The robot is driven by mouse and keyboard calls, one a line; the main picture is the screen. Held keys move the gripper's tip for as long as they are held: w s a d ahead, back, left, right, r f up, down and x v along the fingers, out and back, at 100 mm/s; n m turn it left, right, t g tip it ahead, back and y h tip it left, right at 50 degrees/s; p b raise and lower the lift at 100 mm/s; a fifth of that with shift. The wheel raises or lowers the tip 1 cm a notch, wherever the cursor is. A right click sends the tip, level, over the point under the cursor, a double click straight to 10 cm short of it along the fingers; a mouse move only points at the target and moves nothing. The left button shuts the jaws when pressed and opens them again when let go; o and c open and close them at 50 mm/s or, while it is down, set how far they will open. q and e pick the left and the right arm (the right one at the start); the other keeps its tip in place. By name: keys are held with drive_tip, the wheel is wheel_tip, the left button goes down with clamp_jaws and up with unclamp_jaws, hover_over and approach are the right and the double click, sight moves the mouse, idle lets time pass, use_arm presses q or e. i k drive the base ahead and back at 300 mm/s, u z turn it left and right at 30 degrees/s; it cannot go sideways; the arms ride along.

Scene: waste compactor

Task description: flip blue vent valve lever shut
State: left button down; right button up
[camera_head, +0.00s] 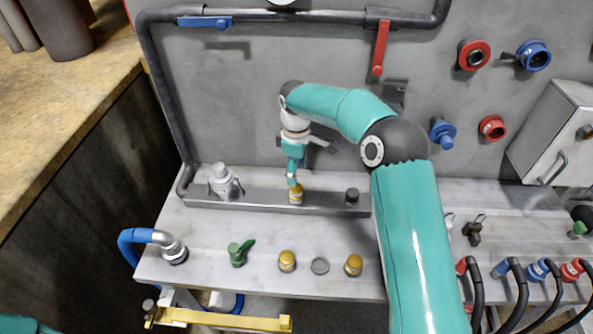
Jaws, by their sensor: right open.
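The blue valve lever (205,22) is on the dark pipe at the upper left of the back panel. It lies roughly level, along the pipe. My right arm reaches in from the lower right, across the bench to the panel. My right gripper (295,163) is open and points down over the rail at the back of the bench. It is below and to the right of the blue lever, well apart from it. Its tip is close to a brass fitting (296,195); I cannot tell whether they touch. My left gripper is out of view.
A red lever (381,48) hangs down from the same pipe. Red (473,54) and blue (535,55) fittings are on the panel at right. A grey fitting (222,182) stands on the rail. A green valve (239,253) and brass caps (287,261) are on the bench.

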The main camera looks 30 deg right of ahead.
sight(221, 23)
drive_tip(key=k, duration=1)
